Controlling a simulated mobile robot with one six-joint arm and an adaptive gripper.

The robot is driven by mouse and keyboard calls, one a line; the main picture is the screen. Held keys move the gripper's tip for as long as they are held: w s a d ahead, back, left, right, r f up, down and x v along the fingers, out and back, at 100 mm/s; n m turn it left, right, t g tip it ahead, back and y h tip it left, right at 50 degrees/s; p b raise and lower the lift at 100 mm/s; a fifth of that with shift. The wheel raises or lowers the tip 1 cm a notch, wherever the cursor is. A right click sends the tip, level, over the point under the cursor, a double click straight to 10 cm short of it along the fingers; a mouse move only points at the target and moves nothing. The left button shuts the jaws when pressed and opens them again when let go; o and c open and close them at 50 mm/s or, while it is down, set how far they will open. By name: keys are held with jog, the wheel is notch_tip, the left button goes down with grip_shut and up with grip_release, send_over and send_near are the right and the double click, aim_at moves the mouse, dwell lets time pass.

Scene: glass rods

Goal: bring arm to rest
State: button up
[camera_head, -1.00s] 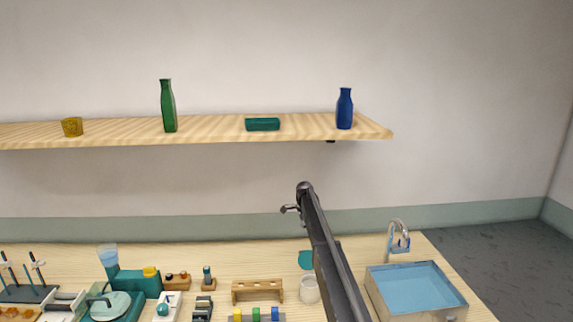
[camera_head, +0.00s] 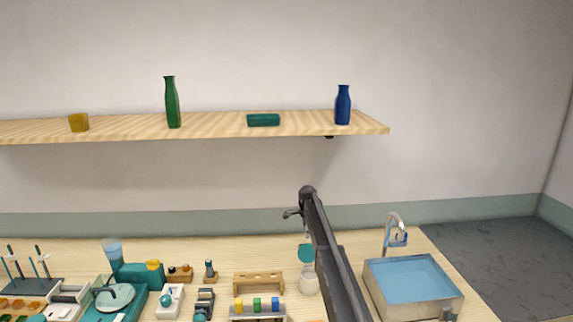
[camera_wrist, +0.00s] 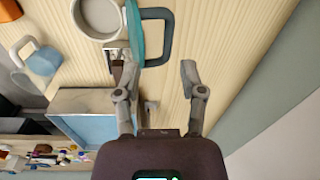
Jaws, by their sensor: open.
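The head view shows a white jar (camera_head: 309,285) and a teal piece (camera_head: 306,253) close beside my arm.
A sink basin (camera_head: 412,280) with a tap (camera_head: 396,230) is right of my arm. A wooden rack (camera_head: 258,284) and crowded lab items are left. A shelf (camera_head: 215,125) above holds a green bottle (camera_head: 172,103) and a blue bottle (camera_head: 343,106). Wall space around my arm's top is clear.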

jog(key=s+d+f+n+b, duration=0.2)
jog(key=s+n, duration=0.3)
jog(key=s, duration=1.3)
jog(key=s+d+f+n+b, duration=0.3)
jog(key=s+f+n+b, duration=0.1)
jog(key=s, duration=1.5)
jog(key=s+d+f+n+b, duration=0.3)
jog(key=s+n, duration=0.3)
jog(key=s, duration=1.2)
jog(key=shift+s+d+n+g, duration=0.15)
jog(key=shift+d+n+g, duration=0.15)
jog(key=shift+n, duration=0.1)
